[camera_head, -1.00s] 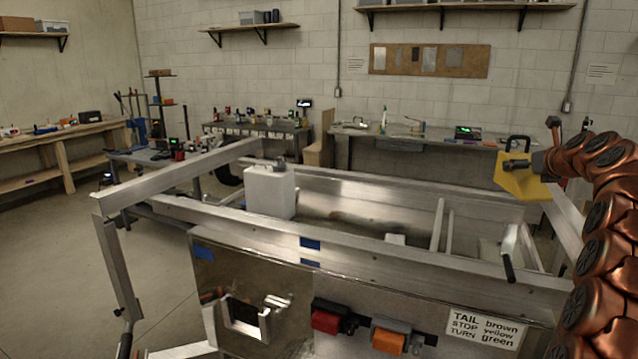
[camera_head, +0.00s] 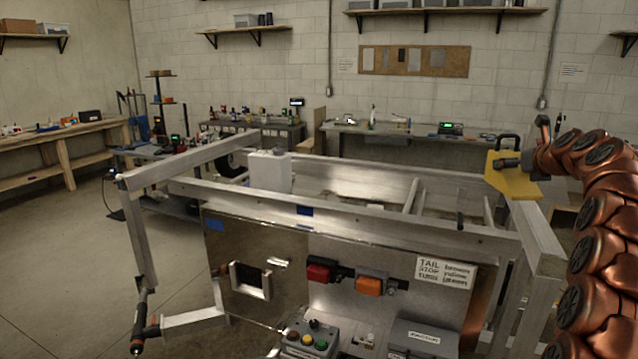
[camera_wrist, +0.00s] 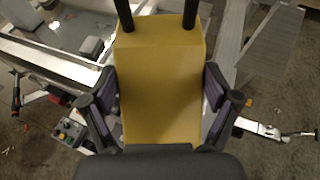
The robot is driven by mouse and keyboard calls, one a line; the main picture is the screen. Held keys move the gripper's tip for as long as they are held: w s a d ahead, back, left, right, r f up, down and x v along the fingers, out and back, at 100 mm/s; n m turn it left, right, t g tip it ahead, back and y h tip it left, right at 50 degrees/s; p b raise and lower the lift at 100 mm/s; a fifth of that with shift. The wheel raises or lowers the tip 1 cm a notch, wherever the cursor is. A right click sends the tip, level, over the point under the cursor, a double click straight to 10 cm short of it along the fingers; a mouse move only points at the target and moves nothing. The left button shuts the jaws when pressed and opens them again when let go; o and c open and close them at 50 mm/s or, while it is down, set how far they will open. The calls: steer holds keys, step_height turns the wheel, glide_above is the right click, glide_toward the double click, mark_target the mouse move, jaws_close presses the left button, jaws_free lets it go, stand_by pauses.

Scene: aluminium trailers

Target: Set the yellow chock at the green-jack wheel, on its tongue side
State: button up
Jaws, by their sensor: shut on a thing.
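The yellow chock (camera_head: 514,179), a block with a black handle, is held up in the air at the right in the head view. My gripper (camera_head: 517,163) is shut on it. In the wrist view the chock (camera_wrist: 160,85) fills the middle, with the fingers of my gripper (camera_wrist: 160,100) pressed on its two sides and its black handle bars at the top. The green-jack wheel cannot be made out. A dark tyre (camera_head: 232,163) shows partly behind the trailer frame, and I cannot tell which wheel it is.
An aluminium trailer frame (camera_head: 350,212) stands close in front, with a white box (camera_head: 270,172) on it and a panel with red and orange lights below. Workbenches (camera_head: 400,130) line the back wall. Open floor (camera_head: 70,240) lies at the left.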

steer(key=shift+s+a+r, duration=0.1)
steer(key=shift+s+a, duration=0.05)
steer(key=shift+s, duration=0.4)
steer(key=shift+w+a+f, duration=0.3)
steer(key=shift+a, duration=0.35)
steer(key=shift+s+d, duration=0.2)
steer(key=shift+s, duration=0.3)
steer(key=shift+a+f, duration=0.35)
steer(key=shift+a, duration=0.1)
steer(key=s+a+f+m+h, duration=0.1)
steer(key=s+a+f, duration=0.3)
steer(key=a, duration=0.6)
steer(key=s+a+f+m+h, duration=0.1)
steer(key=s+a+f, duration=0.4)
steer(key=a+f, duration=0.3)
steer(key=s+a+f+m+h, duration=0.1)
steer(key=s+a+f, duration=0.3)
steer(key=a, duration=0.9)
step_height(320, 180, down, 3)
steer(key=shift+s+a+r+g+h, duration=0.1)
steer(key=shift+s+a+g+h, duration=0.15)
steer(key=shift+h, duration=0.25)
step_height(320, 180, down, 7)
steer(key=b, duration=0.7)
